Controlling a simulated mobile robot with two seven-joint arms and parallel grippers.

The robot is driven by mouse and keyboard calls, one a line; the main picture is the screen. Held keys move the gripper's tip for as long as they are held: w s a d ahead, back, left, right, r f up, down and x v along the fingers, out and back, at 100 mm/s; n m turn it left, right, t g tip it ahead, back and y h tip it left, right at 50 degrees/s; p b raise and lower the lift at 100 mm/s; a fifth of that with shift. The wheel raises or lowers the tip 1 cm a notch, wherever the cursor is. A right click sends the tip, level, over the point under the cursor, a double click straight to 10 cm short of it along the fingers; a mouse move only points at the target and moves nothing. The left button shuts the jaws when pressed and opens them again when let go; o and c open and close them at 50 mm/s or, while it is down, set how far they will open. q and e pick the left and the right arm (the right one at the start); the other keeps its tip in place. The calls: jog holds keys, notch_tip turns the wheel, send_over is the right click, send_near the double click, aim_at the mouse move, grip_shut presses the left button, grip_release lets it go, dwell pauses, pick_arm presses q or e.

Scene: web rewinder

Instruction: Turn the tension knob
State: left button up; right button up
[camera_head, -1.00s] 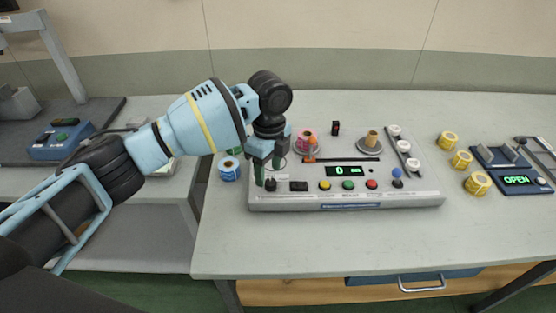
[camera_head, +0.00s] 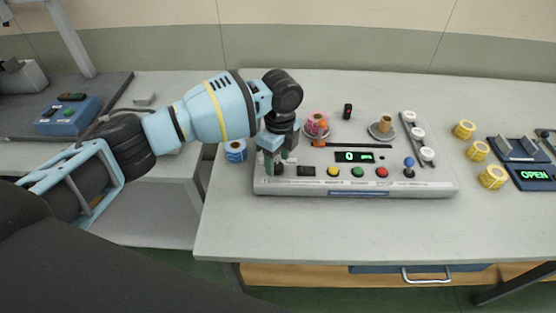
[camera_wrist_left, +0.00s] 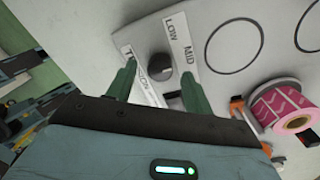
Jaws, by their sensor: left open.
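The tension knob (camera_wrist_left: 160,67) is small, dark and round, on the pale panel of the rewinder (camera_head: 300,189). In the left wrist view it stands between the fingertips of my left gripper (camera_wrist_left: 158,78), with a gap on each side. A TENSION label lies below it and a LOW and MID label (camera_wrist_left: 179,42) beside it. In the head view my left gripper (camera_head: 277,164) is over the machine's left front corner, its fingers pointing down and largely hiding the knob. My right gripper is out of view.
A pink roll (camera_head: 317,122) sits on the left spindle, and a tan core (camera_head: 385,124) stands on the right one. A display (camera_head: 360,157) reads 0 above coloured buttons. A blue roll (camera_head: 236,151) stands left of the machine, yellow rolls (camera_head: 478,151) right. The table front is clear.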

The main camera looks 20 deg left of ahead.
pick_arm(q)
jog(key=shift+f, duration=0.6)
jog(key=c, duration=1)
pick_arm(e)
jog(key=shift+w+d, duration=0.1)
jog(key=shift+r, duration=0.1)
